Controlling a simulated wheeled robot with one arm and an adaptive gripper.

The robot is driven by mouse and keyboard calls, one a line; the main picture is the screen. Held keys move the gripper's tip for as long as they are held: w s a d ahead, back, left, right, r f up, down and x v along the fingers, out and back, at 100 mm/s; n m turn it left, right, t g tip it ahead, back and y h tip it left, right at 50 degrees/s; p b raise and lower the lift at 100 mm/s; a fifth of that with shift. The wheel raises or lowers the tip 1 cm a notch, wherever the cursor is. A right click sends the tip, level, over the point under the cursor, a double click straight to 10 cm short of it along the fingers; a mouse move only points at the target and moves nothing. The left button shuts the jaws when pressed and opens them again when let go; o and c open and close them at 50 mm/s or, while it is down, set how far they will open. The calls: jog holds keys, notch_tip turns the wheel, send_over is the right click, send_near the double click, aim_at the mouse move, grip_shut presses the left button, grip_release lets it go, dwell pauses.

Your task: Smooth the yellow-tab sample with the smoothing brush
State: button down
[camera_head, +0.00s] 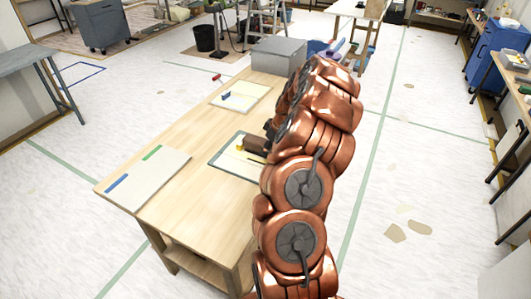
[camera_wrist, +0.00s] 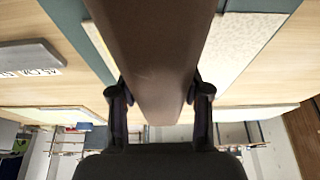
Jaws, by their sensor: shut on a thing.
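My gripper (camera_wrist: 160,95) is shut on the brown smoothing brush (camera_wrist: 150,45), with one finger on each side of it. In the head view the brush (camera_head: 256,144) is above the far-right side of a pale sample (camera_head: 236,160) on a dark green mat (camera_head: 216,163). A small yellow tab (camera_head: 240,148) shows at the sample's left, beside the brush. In the wrist view the patterned sample (camera_wrist: 235,42) lies behind the brush. The brush's working edge is hidden, so I cannot tell whether it touches the sample. My copper arm hides the right side of the mat.
On the wooden table (camera_head: 190,205), a pale board (camera_head: 143,180) with blue and green tabs lies front left. Another board (camera_head: 245,98) with a blue item lies farther back. A grey box (camera_head: 278,56) stands at the far end. Bare table separates the boards.

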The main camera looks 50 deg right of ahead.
jog(key=d+b, duration=0.1)
jog(key=d, duration=0.1)
jog(key=w+d+b, duration=0.1)
jog(key=shift+w+d+r, duration=0.1)
jog(key=shift+d+r, duration=0.05)
jog(key=shift+d, duration=0.25)
jog(key=shift+w+d+r+b, duration=0.1)
jog(key=shift+d+r+b, duration=0.15)
jog(key=shift+b, duration=0.25)
notch_tip(320, 180, up, 7)
jog(key=shift+r, duration=0.15)
